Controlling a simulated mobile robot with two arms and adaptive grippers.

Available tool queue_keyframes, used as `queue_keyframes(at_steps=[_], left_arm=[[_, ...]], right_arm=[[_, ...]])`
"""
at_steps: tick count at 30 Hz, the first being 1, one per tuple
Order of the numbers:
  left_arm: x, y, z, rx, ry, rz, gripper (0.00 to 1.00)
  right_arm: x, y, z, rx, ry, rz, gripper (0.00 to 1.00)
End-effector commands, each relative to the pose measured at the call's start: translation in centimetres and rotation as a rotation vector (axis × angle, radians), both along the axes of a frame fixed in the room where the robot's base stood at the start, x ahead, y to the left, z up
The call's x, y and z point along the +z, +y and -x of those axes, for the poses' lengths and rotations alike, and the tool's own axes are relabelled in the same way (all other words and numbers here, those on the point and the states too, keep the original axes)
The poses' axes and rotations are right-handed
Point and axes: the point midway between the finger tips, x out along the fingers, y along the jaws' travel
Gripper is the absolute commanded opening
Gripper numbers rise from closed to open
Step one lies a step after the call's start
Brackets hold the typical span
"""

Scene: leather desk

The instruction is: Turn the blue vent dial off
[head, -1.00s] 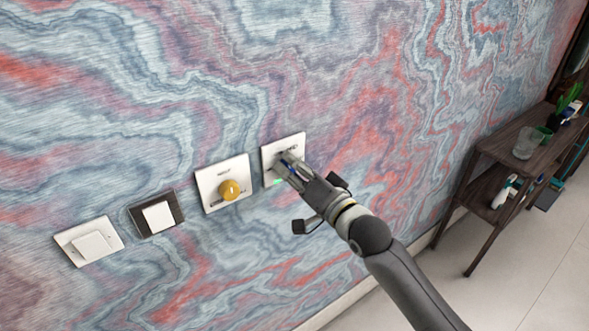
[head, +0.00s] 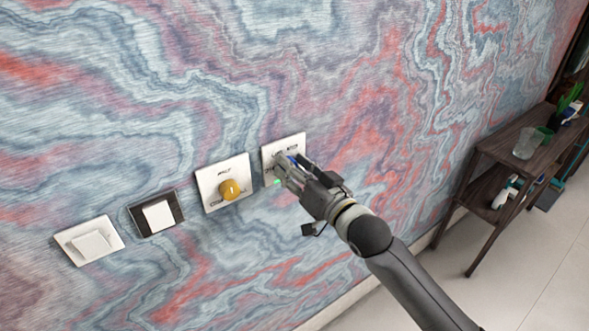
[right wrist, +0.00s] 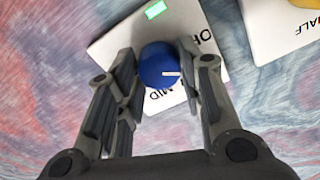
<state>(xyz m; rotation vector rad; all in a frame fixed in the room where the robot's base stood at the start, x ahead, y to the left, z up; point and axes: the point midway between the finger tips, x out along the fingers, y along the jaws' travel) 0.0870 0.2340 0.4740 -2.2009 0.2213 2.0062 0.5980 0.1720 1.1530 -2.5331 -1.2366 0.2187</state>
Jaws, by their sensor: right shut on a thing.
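The blue vent dial (right wrist: 160,66) sits on a white wall plate (head: 298,144) at the right end of a row of plates. My right gripper (head: 285,164) is at this plate, and its fingers hide most of the dial in the head view. In the right wrist view the fingers of the right gripper (right wrist: 160,80) are on both sides of the dial, shut on it. A green light (right wrist: 155,9) is lit on the plate. Some plate lettering shows, including "MID", partly covered by the fingers. My left gripper is not in view.
A yellow dial (head: 229,190) on a white plate (head: 207,180) is just left of the blue dial's plate. Two light switches (head: 158,215) (head: 90,243) are farther left. A dark wooden shelf (head: 490,150) with a glass stands at the right.

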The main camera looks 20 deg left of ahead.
Motion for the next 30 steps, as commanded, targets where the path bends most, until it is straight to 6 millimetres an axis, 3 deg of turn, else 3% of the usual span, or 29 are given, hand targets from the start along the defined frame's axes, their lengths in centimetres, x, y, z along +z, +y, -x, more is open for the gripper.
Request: queue_keyframes(at_steps=[15,30], left_arm=[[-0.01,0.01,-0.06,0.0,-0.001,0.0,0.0],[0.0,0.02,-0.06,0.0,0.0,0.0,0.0]], right_arm=[[0.03,0.06,0.09,-0.001,-0.332,0.261,0.11],[-0.02,0.1,0.15,0.0,-0.442,0.346,0.11]])
